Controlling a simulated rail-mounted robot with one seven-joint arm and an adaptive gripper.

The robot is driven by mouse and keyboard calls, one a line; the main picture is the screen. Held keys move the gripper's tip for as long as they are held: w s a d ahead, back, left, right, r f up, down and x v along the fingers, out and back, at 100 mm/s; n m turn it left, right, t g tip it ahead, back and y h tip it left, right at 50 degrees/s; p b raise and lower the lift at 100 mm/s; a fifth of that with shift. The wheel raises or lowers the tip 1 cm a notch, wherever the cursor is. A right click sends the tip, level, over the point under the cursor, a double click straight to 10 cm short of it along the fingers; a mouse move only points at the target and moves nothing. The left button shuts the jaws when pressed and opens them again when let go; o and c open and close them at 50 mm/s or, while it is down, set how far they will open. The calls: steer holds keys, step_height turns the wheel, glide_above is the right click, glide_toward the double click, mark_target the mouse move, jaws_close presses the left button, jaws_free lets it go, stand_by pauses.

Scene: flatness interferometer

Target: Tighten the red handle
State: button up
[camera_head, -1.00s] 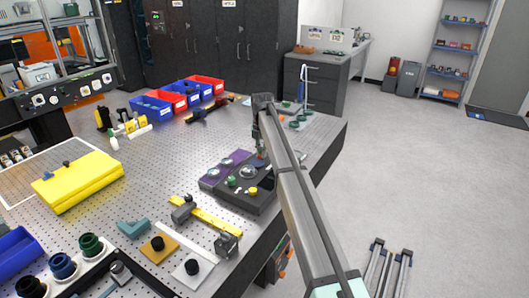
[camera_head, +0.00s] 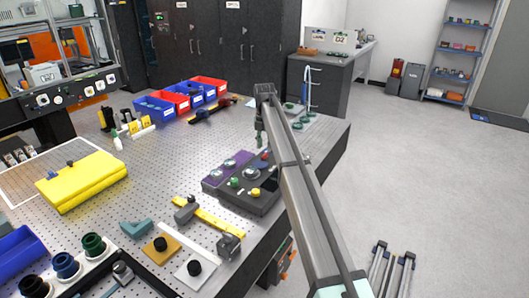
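A small red part (camera_head: 265,155), possibly the red handle, shows at the back of a dark control box (camera_head: 262,203) on the perforated table. It is too small for me to make out its shape or how tight it is. My gripper (camera_head: 259,143) points down just above and behind that part, and appears apart from it. The fingers are small and dark, so I cannot see whether they are open. The box also carries a green knob (camera_head: 234,182), a yellow knob (camera_head: 255,192) and a pale round dial (camera_head: 251,173).
A purple plate (camera_head: 230,163) adjoins the box. A yellow bar clamp (camera_head: 212,218) lies in front. Red and blue bins (camera_head: 154,106) stand at the back. A yellow case (camera_head: 82,181) sits at left. An orange-red part (camera_head: 290,256) shows below the table's edge.

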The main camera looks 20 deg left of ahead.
step_height(320, 180, up, 8)
stand_by(0.5)
